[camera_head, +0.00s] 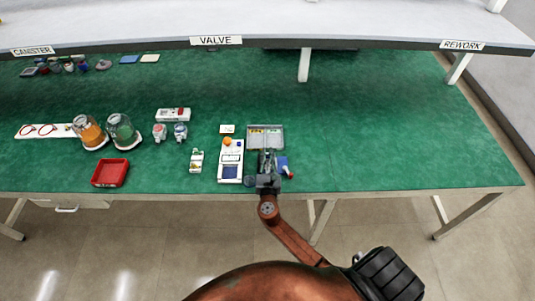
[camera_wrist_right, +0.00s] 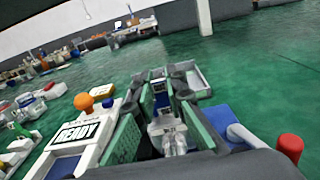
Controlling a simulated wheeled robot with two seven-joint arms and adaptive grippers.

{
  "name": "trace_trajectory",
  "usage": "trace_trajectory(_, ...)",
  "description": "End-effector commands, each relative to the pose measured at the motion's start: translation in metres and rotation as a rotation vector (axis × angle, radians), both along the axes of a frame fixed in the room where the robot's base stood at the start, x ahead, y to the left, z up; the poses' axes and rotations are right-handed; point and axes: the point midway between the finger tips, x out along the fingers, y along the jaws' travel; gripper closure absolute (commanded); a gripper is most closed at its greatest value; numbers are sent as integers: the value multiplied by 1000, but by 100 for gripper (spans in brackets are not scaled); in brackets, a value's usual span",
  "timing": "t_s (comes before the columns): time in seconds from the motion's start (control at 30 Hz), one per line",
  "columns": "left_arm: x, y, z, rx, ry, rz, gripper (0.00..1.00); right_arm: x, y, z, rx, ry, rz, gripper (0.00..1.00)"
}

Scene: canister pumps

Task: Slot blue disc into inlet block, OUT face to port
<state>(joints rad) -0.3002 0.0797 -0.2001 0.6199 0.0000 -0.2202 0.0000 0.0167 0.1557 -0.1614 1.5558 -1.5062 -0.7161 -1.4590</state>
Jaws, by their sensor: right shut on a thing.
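My right gripper (camera_head: 267,160) is over the front of the green table, just in front of a grey tray (camera_head: 277,130). In the right wrist view the gripper (camera_wrist_right: 166,82) is shut on a small blue-and-white piece (camera_wrist_right: 160,97). The fingers hide part of the piece, and I cannot tell whether it is the blue disc or which face is turned where. I cannot make out the inlet block for certain. My left gripper is not in view.
A white device (camera_head: 231,160) with an orange knob and a READY display (camera_wrist_right: 76,132) stands close left of the gripper. A blue piece (camera_head: 282,162) and a red-tipped item (camera_head: 289,173) are close right. A red tray (camera_head: 110,173) lies left. The table's right side is clear.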

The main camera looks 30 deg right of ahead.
Motion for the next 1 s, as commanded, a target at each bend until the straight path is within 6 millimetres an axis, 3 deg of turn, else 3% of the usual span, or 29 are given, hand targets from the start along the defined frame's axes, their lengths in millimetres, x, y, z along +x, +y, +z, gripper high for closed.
trace_trajectory(1.0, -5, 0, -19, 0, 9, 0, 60, 0, 0, -25, 1, 1, 0, 100)
